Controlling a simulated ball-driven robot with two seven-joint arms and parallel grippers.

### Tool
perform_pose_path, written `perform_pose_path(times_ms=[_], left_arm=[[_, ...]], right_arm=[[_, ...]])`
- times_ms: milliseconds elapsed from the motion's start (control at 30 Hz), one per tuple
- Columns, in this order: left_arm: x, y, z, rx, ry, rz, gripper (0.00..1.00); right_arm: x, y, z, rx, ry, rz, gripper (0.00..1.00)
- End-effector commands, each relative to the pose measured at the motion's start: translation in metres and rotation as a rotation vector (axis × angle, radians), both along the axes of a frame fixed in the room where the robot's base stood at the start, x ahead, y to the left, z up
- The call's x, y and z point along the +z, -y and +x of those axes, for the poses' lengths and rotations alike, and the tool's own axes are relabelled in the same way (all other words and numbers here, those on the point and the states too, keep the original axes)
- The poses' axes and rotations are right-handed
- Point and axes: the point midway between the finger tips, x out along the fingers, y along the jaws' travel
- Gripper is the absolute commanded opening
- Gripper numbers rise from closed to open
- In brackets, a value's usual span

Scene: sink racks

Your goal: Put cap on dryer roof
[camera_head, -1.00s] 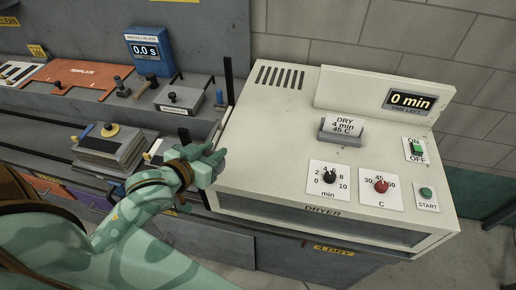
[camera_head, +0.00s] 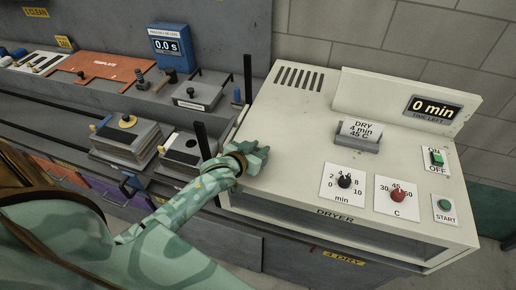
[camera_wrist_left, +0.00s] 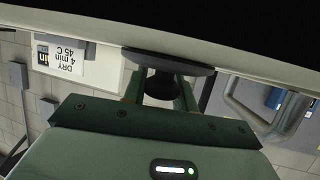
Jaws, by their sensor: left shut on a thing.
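The dryer (camera_head: 285,125) is a cream box with a flat, slightly sloping roof. My left gripper (camera_head: 258,160) is over the left part of the roof, near its left edge. In the left wrist view my left gripper (camera_wrist_left: 163,92) is shut on the dark knob of the cap (camera_wrist_left: 168,62), a dark grey disc. The cap is hidden behind my gripper in the head view. I cannot tell whether the cap touches the roof. My right gripper is not in view.
A DRY card holder (camera_head: 358,136) stands on the roof, with a black knob (camera_head: 345,181), red knob (camera_head: 398,194) and switch (camera_head: 437,158) to its front and right. Vent slots (camera_head: 299,78) lie at the back left. The roof's middle is clear.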

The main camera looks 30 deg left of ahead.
Motion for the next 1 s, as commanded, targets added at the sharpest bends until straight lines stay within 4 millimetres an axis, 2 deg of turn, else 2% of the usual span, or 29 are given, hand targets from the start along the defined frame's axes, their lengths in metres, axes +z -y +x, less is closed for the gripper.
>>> perform_pose_path(times_ms=[267, 300, 367, 700, 867, 1000], left_arm=[[-0.002, 0.000, 0.000, 0.000, 0.000, 0.000, 0.05], [-0.002, 0.000, 0.000, 0.000, 0.000, 0.000, 0.36], [-0.002, 0.000, 0.000, 0.000, 0.000, 0.000, 0.49], [0.002, 0.000, -0.002, -0.001, 0.001, -0.001, 0.49], [0.011, 0.000, -0.027, -0.001, -0.002, -0.001, 0.49], [0.025, -0.001, -0.059, -0.001, -0.002, -0.001, 0.49]], right_arm=[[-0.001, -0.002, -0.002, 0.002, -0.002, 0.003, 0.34], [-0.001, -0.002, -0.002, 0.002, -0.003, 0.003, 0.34], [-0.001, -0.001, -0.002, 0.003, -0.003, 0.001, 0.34], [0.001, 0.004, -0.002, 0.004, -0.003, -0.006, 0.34], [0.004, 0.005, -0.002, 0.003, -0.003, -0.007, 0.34], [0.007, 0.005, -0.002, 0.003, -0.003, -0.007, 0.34]])
